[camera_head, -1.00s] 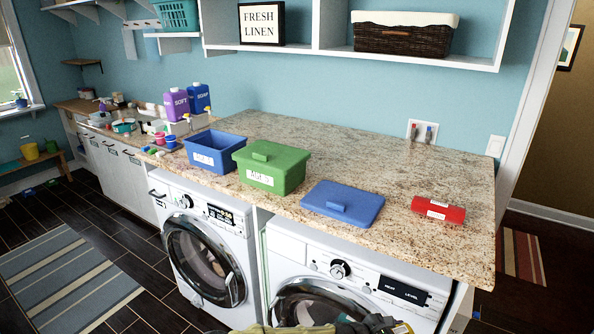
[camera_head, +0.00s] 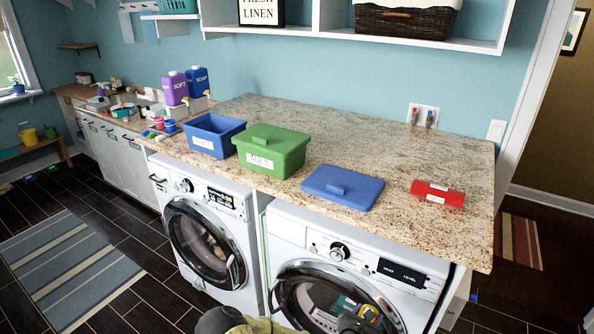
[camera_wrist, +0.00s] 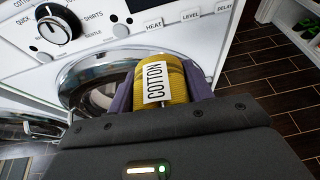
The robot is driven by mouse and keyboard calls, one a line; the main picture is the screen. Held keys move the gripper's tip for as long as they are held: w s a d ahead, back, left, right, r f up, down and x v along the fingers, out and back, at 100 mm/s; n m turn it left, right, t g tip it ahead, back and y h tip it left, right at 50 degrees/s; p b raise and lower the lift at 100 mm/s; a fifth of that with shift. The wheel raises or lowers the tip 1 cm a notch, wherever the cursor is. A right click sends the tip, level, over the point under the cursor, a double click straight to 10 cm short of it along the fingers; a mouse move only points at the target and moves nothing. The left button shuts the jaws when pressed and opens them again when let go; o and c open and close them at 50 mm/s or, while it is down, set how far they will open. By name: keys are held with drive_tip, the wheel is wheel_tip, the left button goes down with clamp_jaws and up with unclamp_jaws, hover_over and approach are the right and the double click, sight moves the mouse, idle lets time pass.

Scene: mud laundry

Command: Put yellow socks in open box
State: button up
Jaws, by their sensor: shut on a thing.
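The yellow socks (camera_wrist: 158,84), a ribbed yellow roll with a white COTTON label, sit between the fingers of my gripper (camera_wrist: 162,90) in the wrist view. My gripper is shut on them, in front of a washer's round door. In the head view my gripper (camera_head: 358,316) shows low at the bottom, below the counter top, and the socks are hard to make out there. The open box (camera_head: 213,138) is blue with a white label and no lid on it. It stands on the counter, up and left of my gripper; its inside floor is mostly hidden.
A green box (camera_head: 270,150) with its lid on stands right of the blue box. A flat blue lid (camera_head: 342,188) and a red roll (camera_head: 438,194) lie farther right on the granite counter (camera_head: 380,135). Purple and blue bottles stand behind left. The counter's back is clear.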

drive_tip(key=shift+w+a+r+n+t+y, duration=0.15)
drive_tip(key=shift+w+a+n+t+y, duration=0.2)
drive_tip(key=shift+a+n+y, duration=0.35)
drive_tip(key=a+r+n+t+y, duration=0.1)
drive_tip(key=a+r+n+y, duration=0.3)
drive_tip(key=n+y, duration=0.1)
drive_tip(key=shift+w+r+t+y, duration=0.2)
drive_tip(key=shift+t+y, duration=0.15)
drive_tip(key=shift+y, duration=0.25)
drive_tip(key=shift+s+a, duration=0.1)
drive_tip(key=s+f, duration=0.4)
drive_tip(key=f, duration=0.1)
drive_tip(key=shift+s+f, duration=0.15)
drive_tip(key=shift+f, duration=0.1)
drive_tip(key=shift+a, duration=0.1)
